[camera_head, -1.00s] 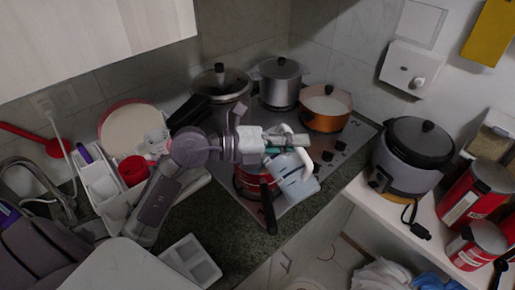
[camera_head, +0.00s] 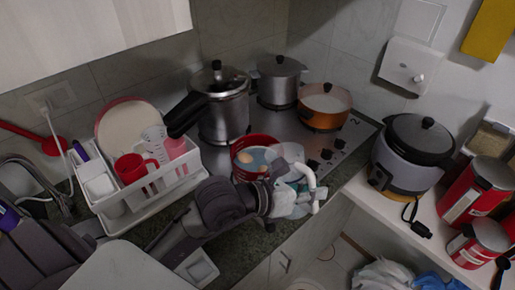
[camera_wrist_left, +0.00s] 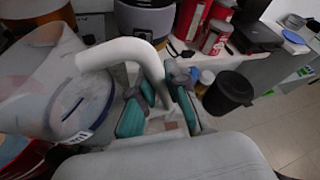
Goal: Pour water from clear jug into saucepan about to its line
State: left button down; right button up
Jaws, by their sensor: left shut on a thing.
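The clear jug (camera_head: 291,156) has a white handle (camera_head: 313,188) and bluish water low inside. It is held at the right front edge of the red saucepan (camera_head: 238,163) and looks tilted. The saucepan sits on the hob with bluish water and an orange-tan patch inside; its line cannot be made out. My left gripper (camera_head: 283,206) is largely hidden by its wrist and the jug. In the left wrist view its teal fingers (camera_wrist_left: 160,112) are shut on the white handle, with the jug (camera_wrist_left: 40,100) at left. I cannot tell whether water is flowing. My right gripper is out of view.
A pressure cooker (camera_head: 222,108), a steel pot (camera_head: 278,82) and an orange pan (camera_head: 325,108) stand behind on the hob. A white dish rack (camera_head: 126,210) is at left. A rice cooker (camera_head: 412,155) and red tins (camera_head: 477,190) stand on the right shelf.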

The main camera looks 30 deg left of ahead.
aim_at(318, 211)
pick_arm(q)
jog(key=shift+s+d+f+m+y+b, duration=0.25)
jog(key=shift+d+f+m, duration=0.1)
jog(key=shift+f, duration=0.1)
jog(key=shift+s+d+f+m+y+b, duration=0.1)
jog(key=shift+d+f+m+y+b, duration=0.05)
jog(key=shift+d+f+m+b, duration=0.2)
jog(key=shift+d+t, duration=0.25)
jog(key=shift+t, duration=0.15)
jog(key=shift+s+f+m+y, duration=0.1)
jog(key=shift+m+y, duration=0.2)
jog(key=shift+m, duration=0.1)
jog(key=shift+s, duration=0.1)
jog(key=p, duration=0.4)
jog(key=shift+d+r+m, duration=0.2)
jog(key=shift+m, duration=0.1)
jog(key=shift+f+y+p, duration=0.2)
jog(key=shift+y+p, duration=0.1)
jog(key=shift+p, duration=0.7)
notch_tip(318, 211, up, 5)
jog(key=p, duration=0.5)
jog(key=shift+f+p, duration=0.1)
jog(key=shift+p, duration=0.25)
jog(key=shift+f, duration=0.1)
